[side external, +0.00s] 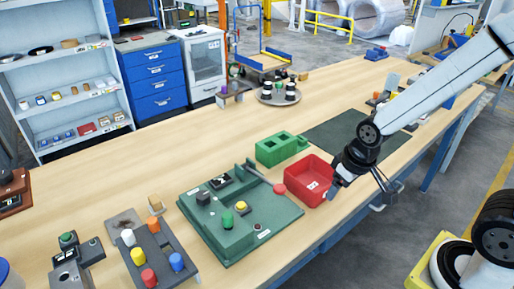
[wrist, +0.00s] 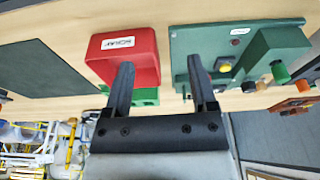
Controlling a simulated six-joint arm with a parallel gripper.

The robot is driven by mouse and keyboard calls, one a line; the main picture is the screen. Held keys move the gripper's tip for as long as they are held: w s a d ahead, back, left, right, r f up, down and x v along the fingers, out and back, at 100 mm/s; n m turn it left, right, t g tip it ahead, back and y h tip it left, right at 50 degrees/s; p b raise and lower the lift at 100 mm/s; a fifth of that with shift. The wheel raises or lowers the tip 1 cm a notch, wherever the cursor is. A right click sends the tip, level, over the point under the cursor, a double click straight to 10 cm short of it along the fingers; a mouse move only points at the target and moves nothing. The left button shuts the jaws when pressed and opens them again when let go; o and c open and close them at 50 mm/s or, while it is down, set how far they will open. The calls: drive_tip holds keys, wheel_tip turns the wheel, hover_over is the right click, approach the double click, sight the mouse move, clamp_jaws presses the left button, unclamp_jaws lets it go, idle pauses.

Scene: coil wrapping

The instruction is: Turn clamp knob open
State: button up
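The green fixture board (side external: 265,240) lies on the table. It carries a yellow round knob (side external: 241,206), a green post (side external: 227,220), dark blocks and a bar with a red round end (side external: 279,188) by the red bin. No part is labelled clearly enough for me to tell which is the clamp knob. The yellow knob also shows in the wrist view (wrist: 224,66), right of my fingers. My gripper (wrist: 161,62) is open and empty, its fingers spread wide between the red bin and the board. In the side view my gripper (side external: 350,186) is beside the red bin's right side.
The red bin (side external: 304,172) stands close to the board, with a green block (side external: 281,149) behind it. A dark mat (side external: 345,133) lies beyond. A rack of coloured pegs (side external: 152,255) stands at front left.

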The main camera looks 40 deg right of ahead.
drive_tip(key=shift+o, duration=0.5)
drive_tip(key=w+a+n, duration=0.2)
drive_tip(key=w+a, duration=0.2)
drive_tip(key=w, duration=0.3)
drive_tip(key=w+a+n+y, duration=0.1)
drive_tip(key=w+a+n, duration=0.1)
drive_tip(key=w+a, duration=0.3)
drive_tip(key=shift+w+r+n+y, duration=0.3)
drive_tip(key=shift+w+r, duration=0.15)
drive_tip(key=shift+w, duration=0.5)
drive_tip(key=n+y, duration=0.2)
drive_tip(key=n, duration=0.2)
approach(203, 195)
drive_tip(key=f, duration=0.1)
drive_tip(key=shift+a+f+t, duration=0.25)
drive_tip(key=shift+a+t, duration=0.05)
drive_tip(key=shift+a, duration=0.1)
drive_tip(key=shift+f, duration=0.1)
drive_tip(key=shift+x, duration=3.8)
drive_tip(key=shift+d, duration=0.2)
clamp_jaws()
